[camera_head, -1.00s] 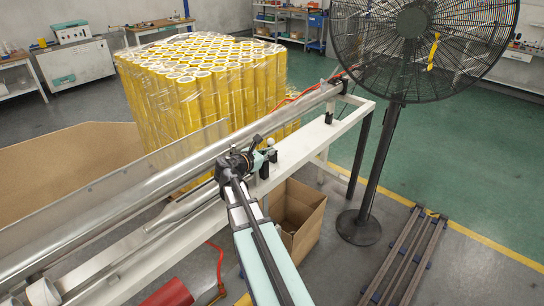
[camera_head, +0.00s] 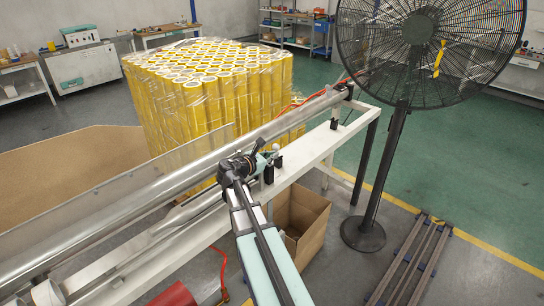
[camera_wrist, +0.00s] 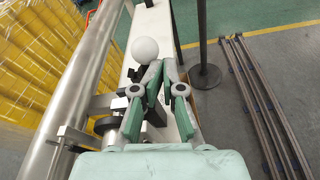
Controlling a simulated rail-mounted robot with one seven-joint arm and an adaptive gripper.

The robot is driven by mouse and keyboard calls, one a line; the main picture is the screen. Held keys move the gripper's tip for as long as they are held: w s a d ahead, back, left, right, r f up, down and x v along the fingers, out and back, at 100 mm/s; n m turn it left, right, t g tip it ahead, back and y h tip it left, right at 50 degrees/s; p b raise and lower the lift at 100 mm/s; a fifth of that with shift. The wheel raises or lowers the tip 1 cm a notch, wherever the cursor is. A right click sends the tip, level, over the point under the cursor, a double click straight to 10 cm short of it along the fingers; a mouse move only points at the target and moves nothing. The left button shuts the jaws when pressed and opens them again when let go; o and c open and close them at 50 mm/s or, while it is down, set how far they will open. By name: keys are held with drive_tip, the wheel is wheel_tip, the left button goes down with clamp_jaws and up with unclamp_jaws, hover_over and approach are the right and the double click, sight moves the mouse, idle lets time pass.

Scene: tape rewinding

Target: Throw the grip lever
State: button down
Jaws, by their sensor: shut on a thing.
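The grip lever shows in the wrist view as a white ball knob (camera_wrist: 145,50) on a short stem. The knob stands just past my fingertips, above the white beam. My gripper (camera_wrist: 157,80) has its green-padded fingers closed together at the lever's stem, just below the knob. The exact contact is partly hidden by the fingers. In the head view my gripper (camera_head: 263,158) is beside the small white knob (camera_head: 276,147), at the front side of the long metal tube. My wrist hides the lever's base there.
The long shiny tube (camera_head: 150,195) runs diagonally beside my arm, above a white beam (camera_head: 310,148). Wrapped yellow rolls (camera_head: 215,95) stand behind it. A cardboard box (camera_head: 302,215) sits below the beam. A black fan (camera_head: 415,50) and floor rails (camera_head: 410,262) are at the right.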

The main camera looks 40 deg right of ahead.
drive_tip(key=f+b+v, duration=0.2)
drive_tip(key=b+v, duration=0.2)
drive_tip(key=v, duration=0.7)
drive_tip(key=shift+s+a+f, duration=0.2)
drive_tip(key=shift+a+f, duration=0.25)
drive_tip(key=shift+f, duration=0.15)
drive_tip(key=s+a+f+m+g+y, duration=0.1)
drive_tip(key=s+a+f+m+y, duration=0.25)
drive_tip(key=f, duration=0.85)
drive_tip(key=s+a+f+m+g+y, duration=0.15)
drive_tip(key=s+a+f, duration=0.4)
drive_tip(key=f, duration=0.65)
drive_tip(key=s+a+f+m+g+y, duration=0.1)
drive_tip(key=s+a+f+m+y, duration=0.3)
drive_tip(key=f, duration=0.8)
drive_tip(key=s+a+f+m+g+y, duration=0.2)
drive_tip(key=s+a+f, duration=0.3)
drive_tip(key=s, duration=0.4)
drive_tip(key=s+a+f+m+g+y, duration=0.2)
drive_tip(key=s+a+f, duration=0.3)
drive_tip(key=s, duration=0.5)
drive_tip(key=s+a+f+m+g+y, duration=0.2)
drive_tip(key=s+a+f+m, duration=0.2)
drive_tip(key=s+f, duration=0.3)
drive_tip(key=shift+s+a+m+b, duration=0.3)
drive_tip(key=shift+s+a+b, duration=0.15)
drive_tip(key=shift+s+a, duration=0.6)
